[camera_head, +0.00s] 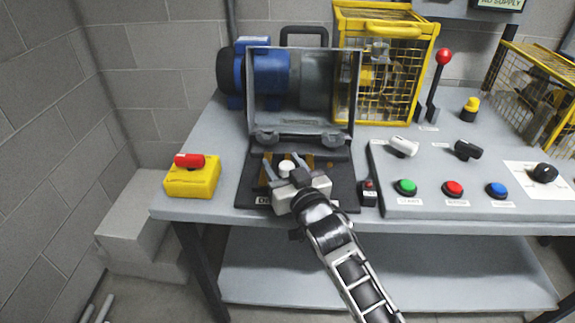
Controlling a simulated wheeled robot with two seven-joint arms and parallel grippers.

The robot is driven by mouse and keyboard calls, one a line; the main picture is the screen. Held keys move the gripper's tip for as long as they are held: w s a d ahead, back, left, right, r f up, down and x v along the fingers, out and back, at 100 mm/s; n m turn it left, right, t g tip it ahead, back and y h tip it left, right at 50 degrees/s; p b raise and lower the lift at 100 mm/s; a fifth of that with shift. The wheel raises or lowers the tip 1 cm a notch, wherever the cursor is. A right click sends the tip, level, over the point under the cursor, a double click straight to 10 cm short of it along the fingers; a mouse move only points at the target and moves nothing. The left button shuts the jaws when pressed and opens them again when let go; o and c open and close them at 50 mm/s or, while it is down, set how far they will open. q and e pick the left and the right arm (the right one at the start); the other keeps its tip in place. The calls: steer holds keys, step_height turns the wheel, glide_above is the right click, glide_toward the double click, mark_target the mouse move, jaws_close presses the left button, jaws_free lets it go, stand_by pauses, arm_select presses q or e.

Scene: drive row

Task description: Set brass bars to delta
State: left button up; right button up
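The motor's terminal box stands open, its grey lid (302,92) raised in front of the blue motor (268,75). Brass-coloured pieces (265,170) show at the dark base below the lid; my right gripper partly hides them, so their layout cannot be told. My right gripper (283,165) is over this base, its two fingers apart. A white round cap (287,165) shows between the fingers, with no clear contact. Two pale finger tips at the bottom left edge look like my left gripper (97,311), apart and empty, low and away from the bench.
A yellow box with a red switch (191,178) stands left on the bench (222,212). A yellow cage (385,65) stands behind right. A red-knobbed lever (440,75) and a panel with green (405,187), red (453,189) and blue (497,190) buttons are at right.

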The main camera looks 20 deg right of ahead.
steer(key=shift+d, duration=0.1)
steer(key=s+d, duration=0.1)
steer(key=s, duration=1.4)
steer(key=shift+s+d, duration=0.35)
steer(key=shift+s, duration=0.05)
steer(key=s+a+f+g, duration=0.1)
steer(key=s+f+g, duration=0.2)
steer(key=f, duration=0.4)
steer(key=s+a+f+n+g+y, duration=0.1)
steer(key=s+f+g, duration=0.3)
steer(key=s+f, duration=0.2)
steer(key=shift+a+f, duration=0.35)
steer(key=shift+f, duration=0.45)
steer(key=shift+w, duration=0.1)
stand_by(0.8)
